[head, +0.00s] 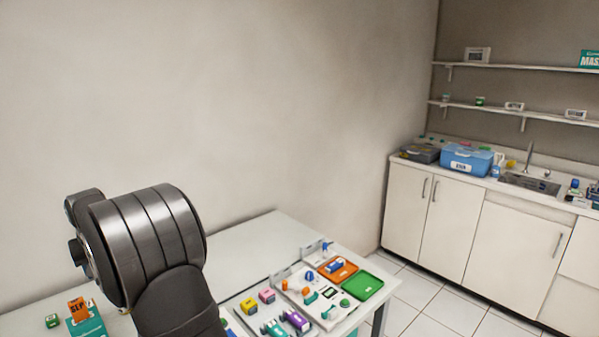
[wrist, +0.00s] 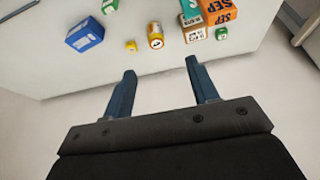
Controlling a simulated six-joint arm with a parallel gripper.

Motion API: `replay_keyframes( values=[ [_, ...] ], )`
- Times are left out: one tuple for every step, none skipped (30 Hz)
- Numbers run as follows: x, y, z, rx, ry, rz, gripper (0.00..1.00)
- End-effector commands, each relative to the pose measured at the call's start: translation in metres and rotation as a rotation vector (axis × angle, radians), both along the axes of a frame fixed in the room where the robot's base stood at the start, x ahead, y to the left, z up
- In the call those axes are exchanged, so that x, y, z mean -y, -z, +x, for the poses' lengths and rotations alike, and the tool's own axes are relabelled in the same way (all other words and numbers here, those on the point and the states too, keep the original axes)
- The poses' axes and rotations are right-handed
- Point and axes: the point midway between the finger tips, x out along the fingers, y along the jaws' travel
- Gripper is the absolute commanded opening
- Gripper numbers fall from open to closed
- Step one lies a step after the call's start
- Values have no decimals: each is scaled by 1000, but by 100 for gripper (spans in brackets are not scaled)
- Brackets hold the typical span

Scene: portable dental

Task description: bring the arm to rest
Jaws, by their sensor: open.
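My gripper (wrist: 158,80) shows in the wrist view with its two blue fingers spread apart and nothing between them. It hangs off the near edge of the white table, with the pale floor behind the fingers. In the head view my arm rises at the lower left, large and dark, and the gripper itself is hidden there.
The white table (head: 240,240) bears a green tray (head: 362,285), an orange tray (head: 350,268) and several small items. In the wrist view a blue box (wrist: 85,34), a yellow-orange cylinder (wrist: 156,36) and orange boxes (wrist: 222,12) stand near the table edge.

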Motion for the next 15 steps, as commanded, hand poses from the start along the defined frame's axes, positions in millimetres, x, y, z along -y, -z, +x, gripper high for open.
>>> replay_keyframes(
  values=[
    [-8,6,1,-1,-1,-2,54],
    [-13,8,2,-1,-1,-2,54],
    [-18,11,2,-2,-1,-2,54],
    [-23,13,3,-1,-1,-2,54],
    [-27,16,3,-2,-1,-2,54],
    [-33,19,4,-2,0,-2,54],
    [-37,22,4,-2,0,-2,54],
    [-41,25,5,-1,0,-3,54],
    [-47,28,5,-1,0,-2,54],
    [-51,31,6,-1,0,-3,54],
    [-55,34,6,-1,0,-3,54],
    [-61,37,6,-1,1,-2,54],
    [-66,41,6,-2,1,-2,54],
    [-70,43,6,-2,1,-2,54],
    [-75,47,6,-2,1,-2,54]
  ],
)
